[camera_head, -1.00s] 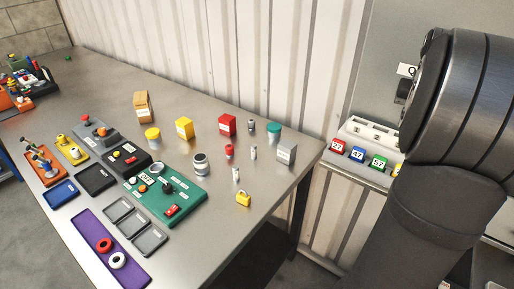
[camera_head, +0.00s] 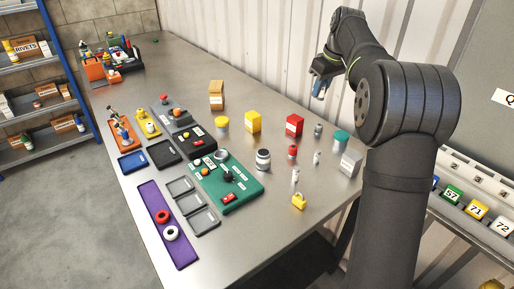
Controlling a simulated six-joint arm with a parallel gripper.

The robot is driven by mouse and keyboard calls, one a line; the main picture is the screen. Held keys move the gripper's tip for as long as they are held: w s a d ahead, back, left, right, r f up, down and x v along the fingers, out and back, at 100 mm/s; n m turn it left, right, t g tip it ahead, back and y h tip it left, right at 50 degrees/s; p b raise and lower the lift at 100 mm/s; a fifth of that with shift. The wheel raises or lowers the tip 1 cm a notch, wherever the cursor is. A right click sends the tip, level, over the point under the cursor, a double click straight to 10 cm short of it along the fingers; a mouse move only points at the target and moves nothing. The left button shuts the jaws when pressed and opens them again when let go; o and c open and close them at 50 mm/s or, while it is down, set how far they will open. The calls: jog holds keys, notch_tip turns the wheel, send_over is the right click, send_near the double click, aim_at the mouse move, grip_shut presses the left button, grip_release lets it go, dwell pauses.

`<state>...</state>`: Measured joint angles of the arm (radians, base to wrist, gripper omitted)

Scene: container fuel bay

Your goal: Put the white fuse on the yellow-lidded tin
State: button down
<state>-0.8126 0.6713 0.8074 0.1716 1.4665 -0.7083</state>
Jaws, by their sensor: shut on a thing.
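A small white upright fuse-like cylinder (camera_head: 317,158) stands near the right side of the table, and a similar one (camera_head: 295,177) stands nearer, behind a yellow padlock. I cannot tell which is the white fuse. My gripper (camera_head: 319,92) is raised at the table's back edge by the corrugated wall, far from the tin. It is shut on a small pale blue thing, too small to identify.
Yellow (camera_head: 253,122) and red (camera_head: 294,125) boxes, a teal-lidded tin (camera_head: 341,140), a dark-lidded jar (camera_head: 263,160) and a red cylinder (camera_head: 292,152) stand around. A green panel (camera_head: 237,190) and purple tray (camera_head: 160,240) lie in front. The table's near right is clear.

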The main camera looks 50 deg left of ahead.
jog(key=s+a+n, duration=0.3)
jog(key=s+a, duration=0.4)
notch_tip(320, 180, down, 13)
jog(key=shift+w+g, duration=0.35)
jog(key=shift+g, duration=0.05)
jog(key=shift+s+a, duration=0.1)
jog(key=s+a+f, duration=0.2)
jog(key=a, duration=0.1)
jog(key=s+a+f, duration=0.2)
jog(key=a, duration=0.1)
jog(key=s+a+f, duration=0.2)
jog(key=a, duration=0.1)
jog(key=shift+a+f, duration=0.1)
jog(key=shift+f, duration=0.2)
jog(key=x, duration=0.3)
jog(key=shift+f, duration=0.45)
jog(key=shift+d+f, duration=0.1)
jog(key=shift+d, duration=0.15)
